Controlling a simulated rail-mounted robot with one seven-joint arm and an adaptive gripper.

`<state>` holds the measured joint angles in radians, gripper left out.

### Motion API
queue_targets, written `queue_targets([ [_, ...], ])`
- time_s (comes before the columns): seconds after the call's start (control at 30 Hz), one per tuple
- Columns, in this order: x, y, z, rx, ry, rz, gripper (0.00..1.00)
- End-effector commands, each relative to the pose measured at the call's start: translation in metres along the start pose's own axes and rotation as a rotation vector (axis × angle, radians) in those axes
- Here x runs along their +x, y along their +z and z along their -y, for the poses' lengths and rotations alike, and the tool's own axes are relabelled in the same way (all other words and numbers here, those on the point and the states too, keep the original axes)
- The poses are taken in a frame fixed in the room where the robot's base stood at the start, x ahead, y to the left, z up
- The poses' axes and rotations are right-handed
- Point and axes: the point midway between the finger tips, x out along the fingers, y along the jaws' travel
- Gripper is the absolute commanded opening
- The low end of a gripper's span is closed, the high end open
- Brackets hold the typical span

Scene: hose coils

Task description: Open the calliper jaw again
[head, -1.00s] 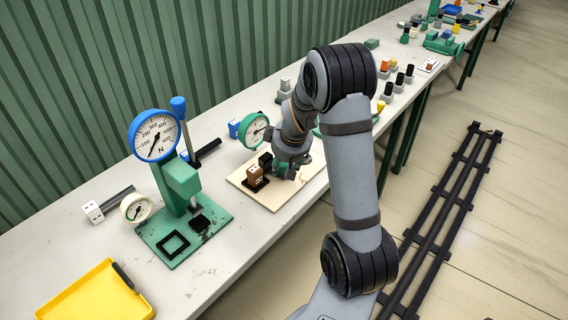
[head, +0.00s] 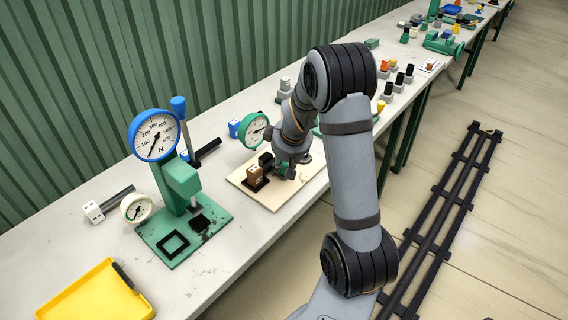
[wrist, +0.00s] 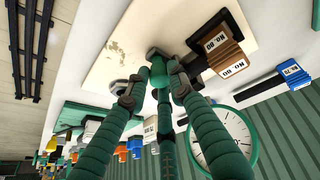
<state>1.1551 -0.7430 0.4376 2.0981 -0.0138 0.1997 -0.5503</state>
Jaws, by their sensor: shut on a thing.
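The calliper's white round dial with a green rim (head: 254,130) stands at the back of a pale board, left of my arm; the dial also shows in the wrist view (wrist: 222,140). My gripper (head: 286,170) is low over the board, right of a brown block (head: 255,173) in a dark holder. In the wrist view its green fingers (wrist: 155,76) are drawn together at their grey tips, shut on a small part that I take for the calliper jaw. The fingers hide most of that part. The brown block marked NO. 80 (wrist: 226,62) is apart from the fingers.
The pale board (head: 268,199) lies on a long grey bench (head: 240,250). A green press with a blue-rimmed force dial (head: 155,136) stands to the left. A yellow tray (head: 90,294) lies at the front left. Several small blocks stand farther along the bench.

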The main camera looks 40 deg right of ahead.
Motion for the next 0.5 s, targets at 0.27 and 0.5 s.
queue_targets([
  [0.27,0.001,0.003,0.002,0.002,-0.005,0.007,0.00],
  [0.5,-0.005,0.030,-0.003,0.006,-0.003,0.007,0.00],
])
